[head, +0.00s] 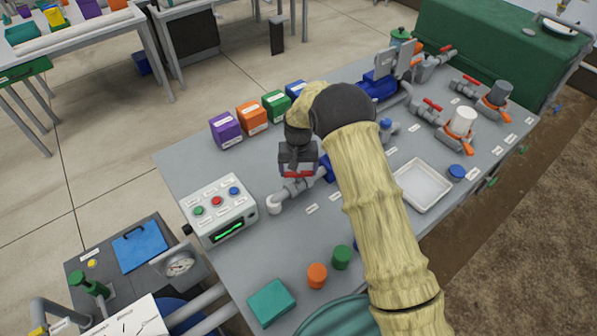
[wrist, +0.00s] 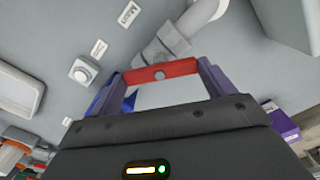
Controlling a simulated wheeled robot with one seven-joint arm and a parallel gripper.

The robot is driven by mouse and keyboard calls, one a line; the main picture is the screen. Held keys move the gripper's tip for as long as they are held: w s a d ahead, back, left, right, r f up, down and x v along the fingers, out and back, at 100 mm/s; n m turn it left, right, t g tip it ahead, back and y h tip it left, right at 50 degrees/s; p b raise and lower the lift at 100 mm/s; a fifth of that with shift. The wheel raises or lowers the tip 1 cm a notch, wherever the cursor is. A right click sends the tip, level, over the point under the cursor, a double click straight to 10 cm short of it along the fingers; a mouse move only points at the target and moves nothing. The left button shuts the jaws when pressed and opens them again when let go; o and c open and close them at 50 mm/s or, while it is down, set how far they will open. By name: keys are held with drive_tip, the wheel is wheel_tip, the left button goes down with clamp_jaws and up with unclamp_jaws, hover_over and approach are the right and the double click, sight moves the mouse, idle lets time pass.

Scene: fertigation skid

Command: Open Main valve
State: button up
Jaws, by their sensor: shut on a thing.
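The Main valve is a grey pipe fitting (head: 292,189) with a red handle (head: 297,174), left of centre on the grey bench. In the wrist view a label reading "Main" (wrist: 128,14) lies near its grey pipe (wrist: 166,44). The red handle (wrist: 160,72) spans between my two purple fingers there. My gripper (head: 298,170) points down over the valve and is shut on the handle. The gripper body hides much of the valve, so how far the handle is turned is hard to tell.
A control box (head: 219,209) with coloured buttons stands close on the left. Several coloured boxes, including a purple one (head: 226,129), line the back edge. Other red-handled valves (head: 428,112) and a white tray (head: 422,185) are to the right.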

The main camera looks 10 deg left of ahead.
sight(299, 172)
drive_tip(key=n+b, duration=0.1)
drive_tip(key=n, duration=0.5)
drive_tip(key=shift+n+b, duration=0.3)
drive_tip(key=shift+n, duration=0.1)
drive_tip(key=o, duration=0.9)
drive_tip(key=shift+r, duration=0.1)
wheel_tip(299, 172, up, 17)
drive_tip(key=b, duration=0.2)
drive_tip(key=shift+r, duration=0.15)
